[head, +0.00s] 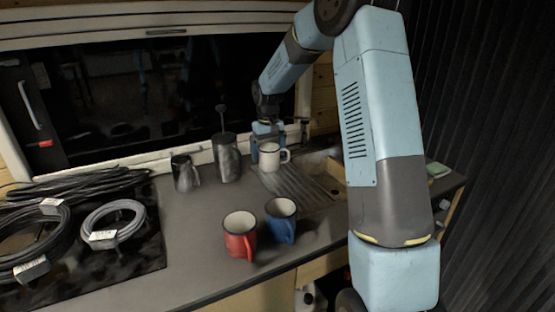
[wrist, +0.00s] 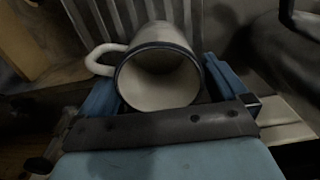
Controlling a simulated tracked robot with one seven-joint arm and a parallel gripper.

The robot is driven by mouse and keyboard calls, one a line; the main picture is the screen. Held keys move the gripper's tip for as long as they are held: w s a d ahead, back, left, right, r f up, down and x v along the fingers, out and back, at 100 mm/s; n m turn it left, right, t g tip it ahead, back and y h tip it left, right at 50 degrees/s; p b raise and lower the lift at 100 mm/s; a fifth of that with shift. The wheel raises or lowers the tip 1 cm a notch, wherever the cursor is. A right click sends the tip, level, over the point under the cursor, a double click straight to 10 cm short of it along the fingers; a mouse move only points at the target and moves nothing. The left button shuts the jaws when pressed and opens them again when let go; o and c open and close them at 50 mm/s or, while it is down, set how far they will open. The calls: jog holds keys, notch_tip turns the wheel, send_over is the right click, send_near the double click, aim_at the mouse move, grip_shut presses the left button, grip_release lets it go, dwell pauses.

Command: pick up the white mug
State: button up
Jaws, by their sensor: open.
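The white mug (head: 269,157) with a dark rim stands upright on the ribbed drainer (head: 296,185) near the window, its handle toward the right in the head view. My gripper (head: 267,135) is just behind and above it, partly hidden by it. In the wrist view the white mug (wrist: 160,78) sits between the two blue fingers of my open gripper (wrist: 162,88), its mouth facing the camera and its handle to the left. I cannot tell whether the fingers touch it.
A red mug (head: 240,234) and a blue mug (head: 281,219) stand nearer the counter's front. A dark French press (head: 227,158) and a metal jug (head: 185,173) stand left of the white mug. Coiled cables (head: 114,224) lie at left. The counter middle is clear.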

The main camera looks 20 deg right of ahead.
jog(key=shift+f, duration=0.95)
jog(key=c, duration=1.2)
jog(key=shift+r, duration=0.2)
jog(key=shift+c, duration=0.2)
